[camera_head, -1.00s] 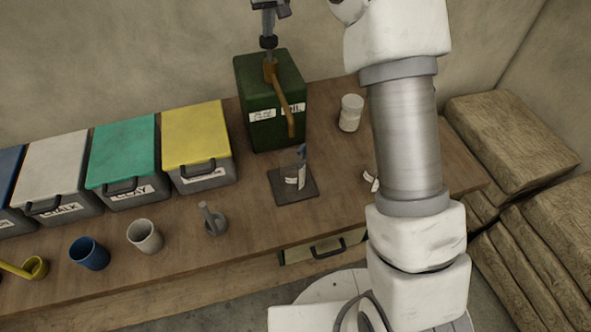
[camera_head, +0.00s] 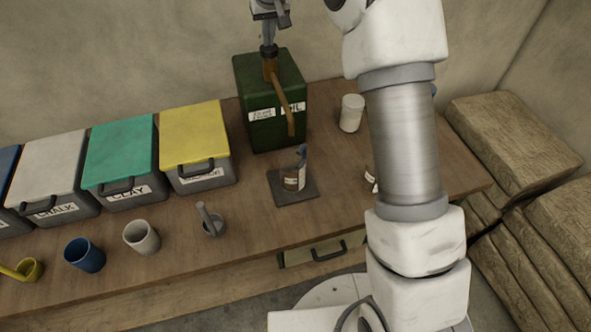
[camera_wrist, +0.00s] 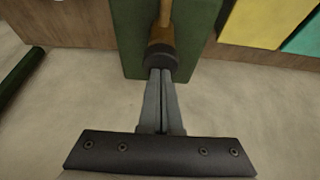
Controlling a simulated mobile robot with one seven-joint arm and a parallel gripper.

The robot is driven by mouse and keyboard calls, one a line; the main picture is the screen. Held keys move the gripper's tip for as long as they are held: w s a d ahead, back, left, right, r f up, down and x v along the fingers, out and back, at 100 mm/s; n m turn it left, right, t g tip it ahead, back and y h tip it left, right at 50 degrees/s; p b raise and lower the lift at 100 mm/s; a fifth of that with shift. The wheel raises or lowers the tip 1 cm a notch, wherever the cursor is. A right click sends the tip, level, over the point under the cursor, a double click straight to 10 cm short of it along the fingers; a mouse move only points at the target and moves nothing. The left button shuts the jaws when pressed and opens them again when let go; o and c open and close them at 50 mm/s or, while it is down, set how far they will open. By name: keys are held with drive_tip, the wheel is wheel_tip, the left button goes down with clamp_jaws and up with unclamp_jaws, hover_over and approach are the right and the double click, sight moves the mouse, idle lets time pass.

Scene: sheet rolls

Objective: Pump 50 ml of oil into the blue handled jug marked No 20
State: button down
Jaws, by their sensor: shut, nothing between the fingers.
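The green oil tank (camera_head: 262,118) stands at the back of the bench, with a brass pump and a spout (camera_head: 283,103) angled down toward the front. The pump's dark knob (camera_head: 268,50) is on top; it also shows in the wrist view (camera_wrist: 161,57). My gripper (camera_head: 268,40) is above the tank, fingers shut and empty, tips at or against the knob; exact contact is unclear. A small clear jug (camera_head: 293,181) with a blue handle stands upright on a dark square pad (camera_head: 280,198) in front of the spout. It looks brownish inside; its label is unreadable.
A second labelled jug (camera_head: 370,181) is mostly hidden behind my arm. A white jar (camera_head: 351,113) stands right of the tank. Lidded bins, the nearest yellow (camera_head: 195,130), a mortar (camera_head: 212,224), cups and a yellow ladle (camera_head: 28,269) are left. Sacks (camera_head: 515,135) are at right.

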drive_tip(key=shift+s+f, duration=0.1)
drive_tip(key=shift+r+p, duration=2.1)
drive_tip(key=shift+r, duration=0.45)
drive_tip(key=shift+f, duration=0.25)
drive_tip(key=shift+f+b, duration=1.7)
drive_tip(key=shift+f, duration=0.75)
drive_tip(key=shift+r, duration=0.1)
drive_tip(key=shift+r+p, duration=2.05)
drive_tip(key=shift+r, duration=0.5)
